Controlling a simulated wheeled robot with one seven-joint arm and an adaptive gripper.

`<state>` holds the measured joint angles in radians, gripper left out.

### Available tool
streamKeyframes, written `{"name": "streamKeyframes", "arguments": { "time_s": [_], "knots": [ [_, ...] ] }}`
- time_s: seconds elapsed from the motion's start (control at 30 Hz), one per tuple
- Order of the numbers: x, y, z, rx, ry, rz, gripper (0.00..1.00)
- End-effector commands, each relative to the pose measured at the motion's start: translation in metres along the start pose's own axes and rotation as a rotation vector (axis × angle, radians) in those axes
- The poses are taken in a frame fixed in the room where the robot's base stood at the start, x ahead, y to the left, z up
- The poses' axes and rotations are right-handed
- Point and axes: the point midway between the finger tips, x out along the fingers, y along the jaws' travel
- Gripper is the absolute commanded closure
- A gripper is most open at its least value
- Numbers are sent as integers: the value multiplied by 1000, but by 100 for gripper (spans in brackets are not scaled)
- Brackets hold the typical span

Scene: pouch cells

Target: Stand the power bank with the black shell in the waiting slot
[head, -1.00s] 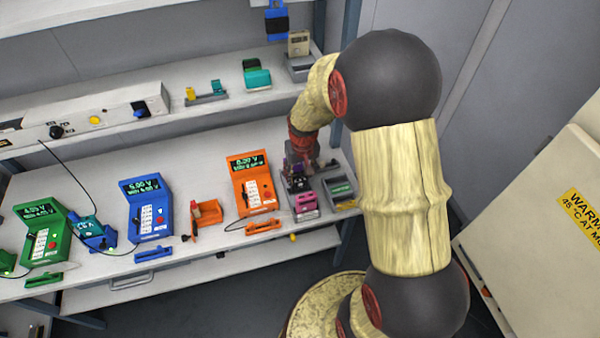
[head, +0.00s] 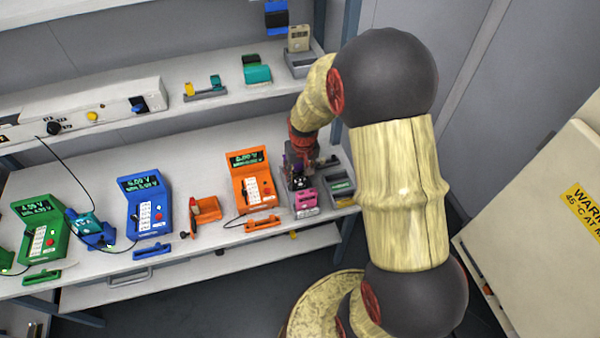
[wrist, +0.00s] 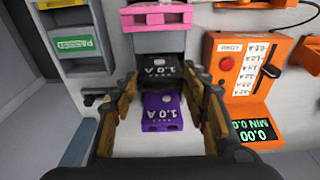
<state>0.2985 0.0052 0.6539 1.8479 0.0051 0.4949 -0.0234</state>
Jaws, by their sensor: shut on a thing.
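In the wrist view the black power bank (wrist: 165,70), marked 1.0 A, is between the fingertips of my gripper (wrist: 166,84). The gripper is shut on it. A purple power bank (wrist: 162,112), also marked 1.0 A, shows just below the black one in the picture, between the fingers. A grey holder with a pink front (wrist: 157,18) is right beyond the black one. In the head view my gripper (head: 300,172) is at the right end of the bench, and the wrist hides most of the power banks. I cannot tell whether the black one touches the holder.
An orange charger (head: 252,181) stands close to the left of my gripper in the head view. A grey tray with a green PASSED label (head: 342,189) is close on the right. Blue (head: 147,206) and green (head: 40,231) chargers stand farther left. A shelf (head: 225,101) runs above the bench.

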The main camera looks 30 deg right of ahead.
Motion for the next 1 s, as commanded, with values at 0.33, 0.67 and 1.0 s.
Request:
{"name": "streamKeyframes", "arguments": {
  "time_s": [0.33, 0.67, 1.0],
  "knots": [
    [7, 0, 1, 0, 0, 0, 81],
    [11, 0, 1, 0, 0, 0, 49],
    [11, 0, 2, 0, 0, 0, 34]
  ]
}}
